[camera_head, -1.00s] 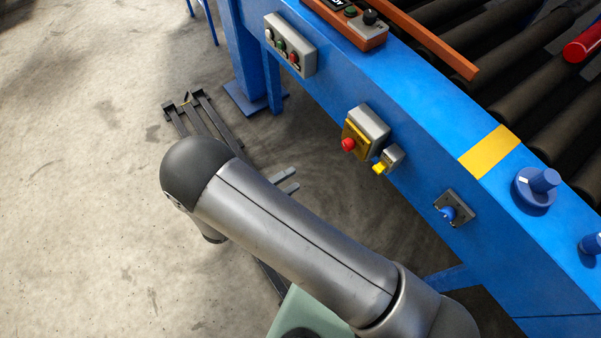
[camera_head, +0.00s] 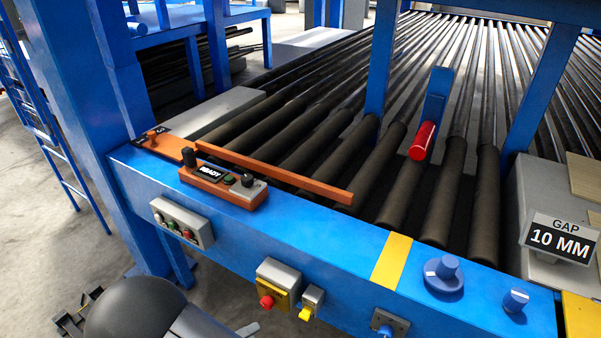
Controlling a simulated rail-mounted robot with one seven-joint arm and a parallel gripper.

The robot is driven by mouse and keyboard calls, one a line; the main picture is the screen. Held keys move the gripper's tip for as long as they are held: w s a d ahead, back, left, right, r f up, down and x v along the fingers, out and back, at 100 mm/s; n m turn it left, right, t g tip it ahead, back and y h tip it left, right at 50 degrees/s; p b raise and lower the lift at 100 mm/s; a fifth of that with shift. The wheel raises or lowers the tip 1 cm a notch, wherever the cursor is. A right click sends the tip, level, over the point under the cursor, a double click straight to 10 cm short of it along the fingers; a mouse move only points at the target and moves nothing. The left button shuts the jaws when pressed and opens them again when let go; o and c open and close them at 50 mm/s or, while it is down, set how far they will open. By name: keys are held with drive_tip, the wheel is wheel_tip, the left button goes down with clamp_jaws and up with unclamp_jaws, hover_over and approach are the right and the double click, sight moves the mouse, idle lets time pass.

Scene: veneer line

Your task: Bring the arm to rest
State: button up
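My arm (camera_head: 135,312) shows at the bottom left of the head view, as a dark rounded joint with a grey link running off the bottom edge. It is beside the front of the blue machine frame (camera_head: 245,228), over the floor. A small light grey tip, which looks like part of my gripper (camera_head: 248,329), shows just right of the link at the bottom edge. The rest of the gripper is hidden or out of the picture. I cannot see whether it holds anything.
The blue frame carries a button box (camera_head: 181,223), a red emergency button (camera_head: 266,301), a yellow switch (camera_head: 305,313), blue knobs (camera_head: 444,273) and an orange READY panel (camera_head: 222,184). Dark rollers (camera_head: 400,190) lie behind. A sign (camera_head: 560,239) reads GAP 10 MM.

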drive_tip(key=w+d+r+m+g+y+p, duration=0.1)
drive_tip(key=d+r+m+g, duration=0.45)
drive_tip(key=d+m, duration=0.3)
drive_tip(key=w+d+r+m+g+y, duration=0.1)
drive_tip(key=d+r+m+g+y, duration=0.1)
drive_tip(key=d+r+m+g, duration=0.5)
drive_tip(key=s+d+r+m+t+y+p, duration=0.1)
drive_tip(key=s+d+r+m+y, duration=0.2)
drive_tip(key=m, duration=1)
drive_tip(key=s+d+r+m+t+y+p, duration=0.1)
drive_tip(key=d+r+m+y, duration=0.4)
drive_tip(key=m, duration=0.8)
drive_tip(key=s+d+t+y, duration=0.1)
drive_tip(key=s+d, duration=0.1)
drive_tip(key=d, duration=0.1)
drive_tip(key=shift+s+d, duration=0.2)
drive_tip(key=shift+s, duration=0.2)
drive_tip(key=shift+r, duration=0.1)
